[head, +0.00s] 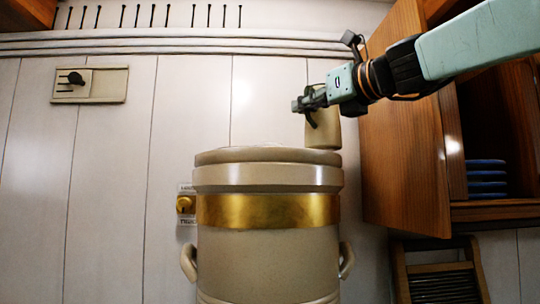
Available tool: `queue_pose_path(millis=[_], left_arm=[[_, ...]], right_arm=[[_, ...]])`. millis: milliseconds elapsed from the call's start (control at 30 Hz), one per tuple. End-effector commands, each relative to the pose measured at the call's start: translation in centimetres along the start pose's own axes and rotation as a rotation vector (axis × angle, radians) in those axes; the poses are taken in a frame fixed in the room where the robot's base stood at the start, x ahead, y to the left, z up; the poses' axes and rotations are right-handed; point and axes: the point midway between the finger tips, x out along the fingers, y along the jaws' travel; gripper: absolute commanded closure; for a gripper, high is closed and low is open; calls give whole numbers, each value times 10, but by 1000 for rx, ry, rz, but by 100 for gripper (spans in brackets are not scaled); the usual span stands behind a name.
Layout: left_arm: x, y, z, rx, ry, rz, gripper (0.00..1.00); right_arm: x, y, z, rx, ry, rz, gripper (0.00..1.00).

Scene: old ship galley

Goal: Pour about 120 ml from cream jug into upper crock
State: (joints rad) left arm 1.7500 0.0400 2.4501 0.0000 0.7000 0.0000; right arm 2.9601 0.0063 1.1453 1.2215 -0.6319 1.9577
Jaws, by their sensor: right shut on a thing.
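The cream jug (325,133) is a small cream-coloured vessel just above the right side of the crock's top. My right gripper (307,104) is shut on it, reaching in from the upper right and covering part of its upper side. The jug looks close to upright, and no liquid stream shows. The upper crock (268,178) is the cream top part of a large stoneware vessel, above a gold band (268,211). Its inside is not visible, and I cannot tell whether the top is open. My left gripper is not in view.
An open wooden cabinet door (400,140) stands close on the right, with stacked blue plates (486,178) inside the cabinet. Side handles (188,262) stick out lower down.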

Motion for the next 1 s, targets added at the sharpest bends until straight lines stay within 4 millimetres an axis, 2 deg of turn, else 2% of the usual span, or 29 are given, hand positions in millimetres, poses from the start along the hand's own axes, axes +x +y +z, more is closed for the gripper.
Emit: queue_pose_path(millis=[767,1000], left_arm=[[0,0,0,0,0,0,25],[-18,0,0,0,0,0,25]], right_arm=[[0,0,2,-1,-2,-1,100],[0,0,19,-2,-3,-1,100]])
